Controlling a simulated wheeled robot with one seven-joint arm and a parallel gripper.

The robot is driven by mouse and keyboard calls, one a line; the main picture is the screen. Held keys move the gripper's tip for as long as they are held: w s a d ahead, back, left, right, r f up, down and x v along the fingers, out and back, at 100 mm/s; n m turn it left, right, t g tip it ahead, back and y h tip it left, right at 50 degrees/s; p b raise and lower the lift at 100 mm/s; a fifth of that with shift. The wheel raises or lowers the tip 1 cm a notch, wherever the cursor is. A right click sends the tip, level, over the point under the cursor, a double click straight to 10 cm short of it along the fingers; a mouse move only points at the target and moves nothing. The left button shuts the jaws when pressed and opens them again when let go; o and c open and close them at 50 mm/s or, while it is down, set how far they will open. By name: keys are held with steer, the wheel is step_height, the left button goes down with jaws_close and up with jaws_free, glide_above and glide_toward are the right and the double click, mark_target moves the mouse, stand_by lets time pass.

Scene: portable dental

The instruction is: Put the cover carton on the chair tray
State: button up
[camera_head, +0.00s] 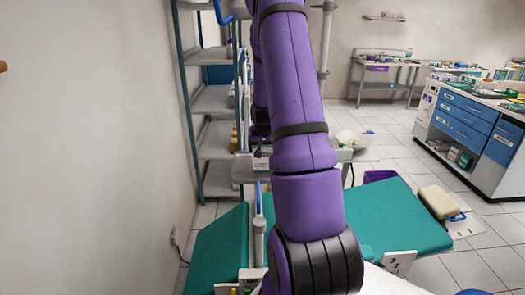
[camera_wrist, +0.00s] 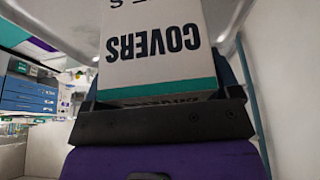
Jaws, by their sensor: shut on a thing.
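The cover carton (camera_wrist: 152,50) is a white box with a teal band and the word COVERS, upside down in the wrist view. My gripper (camera_wrist: 160,88) is shut on it, with dark fingers at its two sides. In the head view my purple arm hides the gripper and the carton. A grey tray surface (camera_head: 243,172), which looks like the chair tray, stands beyond the teal dental chair (camera_head: 385,213), left of my arm. A small white item (camera_head: 262,161) is on it. My arm hides the middle of this area.
A grey shelf rack (camera_head: 213,101) stands by the left wall. A white bowl (camera_head: 350,139) is just right of my arm. A cabinet with blue drawers (camera_head: 470,117) stands at right. A beige cushion (camera_head: 437,201) is at the chair's right end. Tiled floor is open behind.

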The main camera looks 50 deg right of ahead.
steer(key=shift+f, duration=0.65)
steer(key=shift+f, duration=0.1)
steer(key=o, duration=0.8)
